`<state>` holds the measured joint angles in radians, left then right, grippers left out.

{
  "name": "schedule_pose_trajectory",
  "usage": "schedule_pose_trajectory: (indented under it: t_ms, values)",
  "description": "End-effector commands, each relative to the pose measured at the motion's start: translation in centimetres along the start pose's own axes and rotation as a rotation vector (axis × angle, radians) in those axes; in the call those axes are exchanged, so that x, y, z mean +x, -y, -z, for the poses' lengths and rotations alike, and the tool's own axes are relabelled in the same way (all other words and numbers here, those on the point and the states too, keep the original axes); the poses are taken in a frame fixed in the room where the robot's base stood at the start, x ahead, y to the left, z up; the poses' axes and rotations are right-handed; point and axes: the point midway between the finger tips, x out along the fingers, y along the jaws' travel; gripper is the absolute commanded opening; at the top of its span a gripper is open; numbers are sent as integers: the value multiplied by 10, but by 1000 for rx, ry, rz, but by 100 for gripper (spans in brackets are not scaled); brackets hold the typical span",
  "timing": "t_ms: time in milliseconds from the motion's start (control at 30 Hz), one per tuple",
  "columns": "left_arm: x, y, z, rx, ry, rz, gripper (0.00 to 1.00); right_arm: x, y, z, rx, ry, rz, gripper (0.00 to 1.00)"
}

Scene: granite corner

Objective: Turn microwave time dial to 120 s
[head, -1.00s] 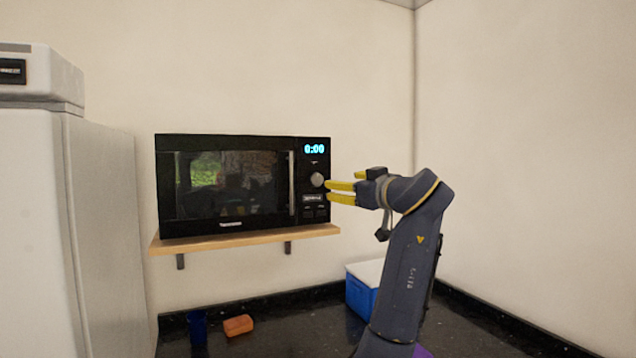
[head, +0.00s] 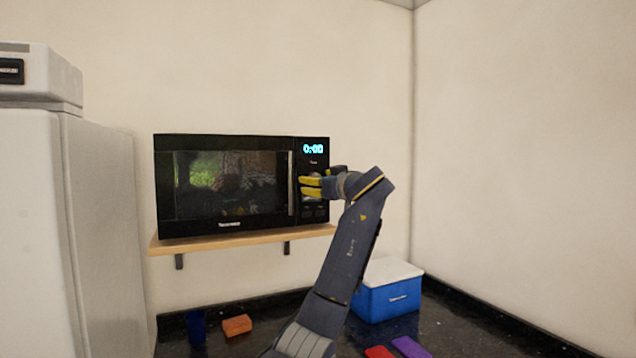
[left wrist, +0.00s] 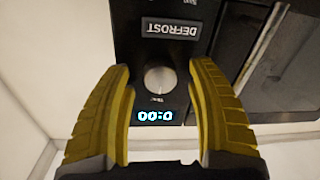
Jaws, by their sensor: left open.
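The black microwave (head: 225,225) stands on a wooden shelf. Its display (head: 313,149) reads 0:00. My left gripper (head: 302,185) is at the control panel, its yellow fingers covering the dial in the head view. In the left wrist view, the panel appears upside down, and the round silver dial (left wrist: 160,80) shows in the gap between the open fingers (left wrist: 160,75). One finger is on each side of the dial, with a visible gap on both sides. I cannot tell whether the fingertips touch the panel. My right gripper is not in view.
The wooden shelf (head: 240,241) is fixed to the wall. A vertical door handle (head: 291,183) is close beside the panel. A white fridge (head: 40,220) stands left. Below are a blue cooler (head: 390,295), a blue cup (head: 196,327) and an orange block (head: 237,325).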

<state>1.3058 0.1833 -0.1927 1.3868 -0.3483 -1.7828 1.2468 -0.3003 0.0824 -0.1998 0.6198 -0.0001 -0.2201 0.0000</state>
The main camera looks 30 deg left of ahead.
Motion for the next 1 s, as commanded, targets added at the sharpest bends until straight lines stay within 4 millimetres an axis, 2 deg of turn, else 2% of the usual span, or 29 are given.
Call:
schedule_pose_trajectory:
  t_ms: [367,867,1000]
  values:
    - [2,0,0,-1,0,0,58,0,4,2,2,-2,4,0]
    - [2,0,0,0,0,0,0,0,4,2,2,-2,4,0]
    - [2,0,0,0,0,-1,0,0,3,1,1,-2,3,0]
